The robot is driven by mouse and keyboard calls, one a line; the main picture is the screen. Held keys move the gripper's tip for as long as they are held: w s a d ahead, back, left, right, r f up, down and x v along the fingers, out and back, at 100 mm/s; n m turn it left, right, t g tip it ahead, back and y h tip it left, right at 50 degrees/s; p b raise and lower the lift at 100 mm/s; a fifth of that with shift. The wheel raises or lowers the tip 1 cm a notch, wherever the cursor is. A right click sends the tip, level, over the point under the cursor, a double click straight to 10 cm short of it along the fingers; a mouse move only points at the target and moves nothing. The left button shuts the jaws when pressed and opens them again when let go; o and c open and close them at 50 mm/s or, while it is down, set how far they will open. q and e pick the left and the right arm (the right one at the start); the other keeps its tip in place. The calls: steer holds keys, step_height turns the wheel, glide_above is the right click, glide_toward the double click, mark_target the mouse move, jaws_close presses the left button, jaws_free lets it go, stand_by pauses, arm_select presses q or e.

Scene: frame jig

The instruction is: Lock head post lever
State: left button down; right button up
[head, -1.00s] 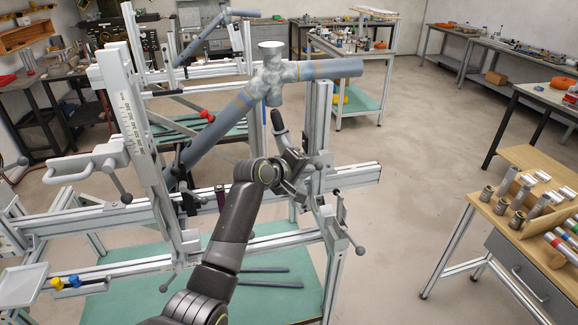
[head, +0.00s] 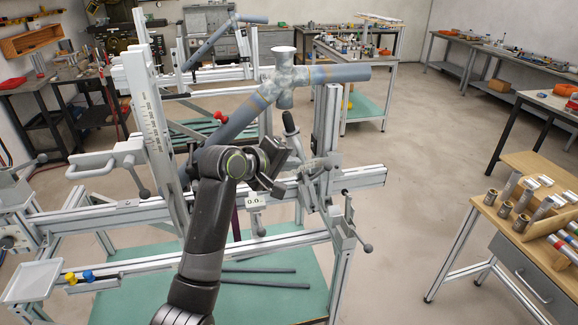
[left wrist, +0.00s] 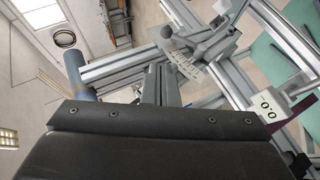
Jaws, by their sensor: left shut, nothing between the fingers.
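The head post (head: 327,130) is a grey upright profile at the right of the jig, standing on the long horizontal rail. A lever with a dark grip (head: 290,124) stands nearly upright, leaning slightly left, beside the post. Clamp parts sit at the post's foot. My left gripper (head: 277,168) is shut and empty, just left of the post and below the dark grip, apparently apart from it. In the left wrist view a light grey lever with a round knob (left wrist: 166,32) lies by a printed scale; my dark gripper body fills the lower part. My right gripper is not in view.
A grey tube frame (head: 290,80) rests across the top of the jig. A small 0.0 display (head: 254,201) hangs on the rail below my gripper. Another ball-ended lever (head: 366,246) sticks out low at the right. Floor right of the jig is clear.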

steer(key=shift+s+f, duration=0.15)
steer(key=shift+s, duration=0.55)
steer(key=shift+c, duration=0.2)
